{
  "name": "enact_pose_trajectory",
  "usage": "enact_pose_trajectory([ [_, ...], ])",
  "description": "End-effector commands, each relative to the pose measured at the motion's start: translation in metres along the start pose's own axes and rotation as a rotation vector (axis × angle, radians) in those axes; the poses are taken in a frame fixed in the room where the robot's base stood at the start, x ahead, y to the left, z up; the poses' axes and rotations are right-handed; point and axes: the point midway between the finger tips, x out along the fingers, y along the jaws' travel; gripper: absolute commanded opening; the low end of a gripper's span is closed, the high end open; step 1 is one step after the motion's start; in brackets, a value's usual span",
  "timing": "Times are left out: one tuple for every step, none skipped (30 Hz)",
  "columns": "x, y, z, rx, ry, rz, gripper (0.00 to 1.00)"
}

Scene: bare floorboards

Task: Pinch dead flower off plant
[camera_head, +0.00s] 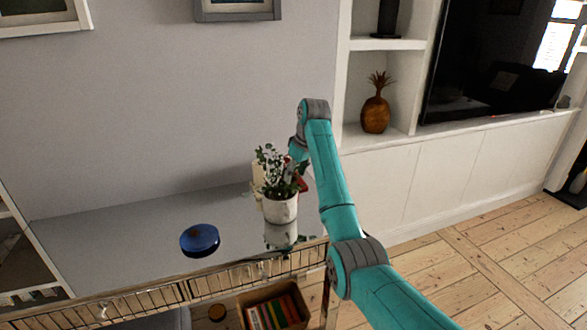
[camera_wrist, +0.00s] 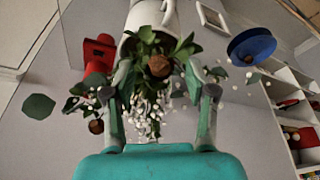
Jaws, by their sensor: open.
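The plant has green leaves and stands in a white pot (camera_head: 280,209) on the table. In the wrist view the pot (camera_wrist: 150,14) is at the top. A brown, withered flower head (camera_wrist: 160,66) sits among the leaves just below its rim. My gripper (camera_wrist: 158,78) is open, with one finger on each side of this flower head; I cannot tell whether they touch it. A second brown head (camera_wrist: 96,126) shows at the lower left, outside the left finger. In the head view my gripper is hidden behind the plant and arm.
A blue round dish (camera_head: 200,239) with a small brown thing on it stands left of the pot on the glossy table (camera_head: 110,235). A red object (camera_wrist: 98,54) is close beside the plant. White shelves with a pineapple ornament (camera_head: 376,108) stand behind at right.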

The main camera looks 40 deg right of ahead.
Motion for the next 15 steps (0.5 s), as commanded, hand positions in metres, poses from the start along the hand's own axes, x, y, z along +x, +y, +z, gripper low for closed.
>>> enact_pose_trajectory([
  [0.0002,0.0003,0.0002,0.0,0.0,0.0,0.56],
  [0.0002,0.0003,0.0002,0.0,0.0,0.0,0.56],
  [0.0001,0.0002,0.0002,0.0,0.0,0.0,0.56],
  [0.0001,0.0003,0.0002,0.0,0.0,0.0,0.56],
  [0.0001,0.0002,0.0001,0.0,0.0,0.0,0.56],
  [0.0,0.0002,0.0001,0.0,0.0,0.0,0.56],
  [0.0,0.0002,0.0001,0.0,0.0,0.0,0.51],
  [0.0,0.0002,0.0001,0.0,0.0,0.0,0.44],
  [0.0,0.0002,0.0001,0.0,0.0,0.0,0.34],
  [-0.0001,0.0002,0.0001,0.0,0.0,0.0,0.26],
  [-0.0001,0.0002,0.0001,0.0,0.0,0.0,0.19],
  [-0.0001,0.0002,0.0001,0.0,0.0,0.0,0.09],
  [-0.0001,0.0002,0.0001,0.0,0.0,0.0,0.01],
  [-0.0001,0.0001,0.0001,0.0,0.0,0.0,0.0],
  [-0.0001,0.0001,0.0001,0.0,0.0,0.0,0.0],
])
